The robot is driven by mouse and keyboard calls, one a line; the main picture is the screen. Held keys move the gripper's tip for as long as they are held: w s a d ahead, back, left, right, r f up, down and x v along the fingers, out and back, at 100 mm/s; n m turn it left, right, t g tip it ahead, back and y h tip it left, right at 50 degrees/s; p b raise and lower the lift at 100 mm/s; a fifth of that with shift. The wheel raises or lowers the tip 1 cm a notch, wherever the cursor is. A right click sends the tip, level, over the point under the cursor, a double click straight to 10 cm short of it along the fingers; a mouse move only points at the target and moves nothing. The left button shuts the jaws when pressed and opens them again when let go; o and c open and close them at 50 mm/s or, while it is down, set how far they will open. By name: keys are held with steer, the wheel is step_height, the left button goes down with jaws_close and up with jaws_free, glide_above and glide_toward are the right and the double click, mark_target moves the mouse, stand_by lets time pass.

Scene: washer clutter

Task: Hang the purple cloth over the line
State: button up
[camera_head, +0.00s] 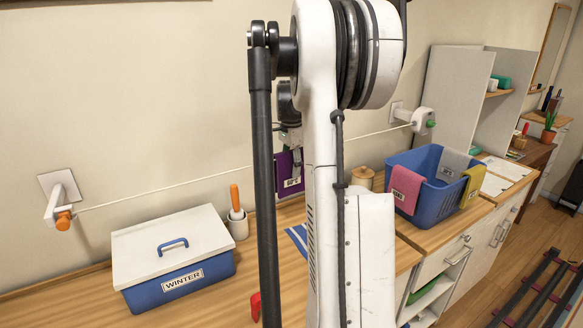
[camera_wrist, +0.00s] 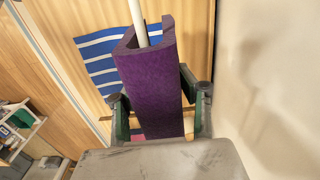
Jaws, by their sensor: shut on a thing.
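The purple cloth (camera_head: 287,176) hangs below my gripper (camera_head: 291,148) in the head view, with a pale label low on it; my arm hides part of it. In the wrist view the purple cloth (camera_wrist: 150,85) is folded into a U-shaped channel between the two fingers of my gripper (camera_wrist: 160,98), which is shut on it. The white line (camera_head: 165,187) runs from the left wall bracket to the right one, passing behind my arm at the cloth's height. In the wrist view the line (camera_wrist: 139,15) enters the open end of the fold.
A blue WINTER box (camera_head: 180,282) with a white lid and a cup (camera_head: 238,228) holding an orange-handled tool stand on the counter. A blue basket (camera_head: 432,200) with pink and yellow cloths stands right. A blue-striped cloth (camera_wrist: 100,62) lies below.

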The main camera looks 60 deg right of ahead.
steer(key=o, duration=1.3)
steer(key=shift+o, duration=0.2)
steer(key=shift+r, duration=0.1)
step_height(320, 180, up, 12)
steer(key=shift+f, duration=0.1)
steer(key=w+a+f+n+t+h+b, duration=0.2)
steer(key=a+n, duration=0.9)
steer(key=a, duration=1.9)
steer(key=s+a+f+n+t+b, duration=0.1)
steer(key=s+a+f+n, duration=0.2)
steer(key=a, duration=0.4)
steer(key=s+a+f+n+t+y+b, duration=0.1)
steer(key=s+a+f+n, duration=0.3)
steer(key=a, duration=0.4)
steer(key=s+a+f+n+t+y+b, duration=0.1)
steer(key=s+a+f+n+t+b, duration=0.1)
steer(key=a+f, duration=0.5)
steer(key=s+a+n+t, duration=0.1)
steer(key=s+n, duration=0.1)
steer(key=n, duration=0.1)
steer(key=shift+s+f, duration=0.15)
steer(key=shift+f, duration=0.1)
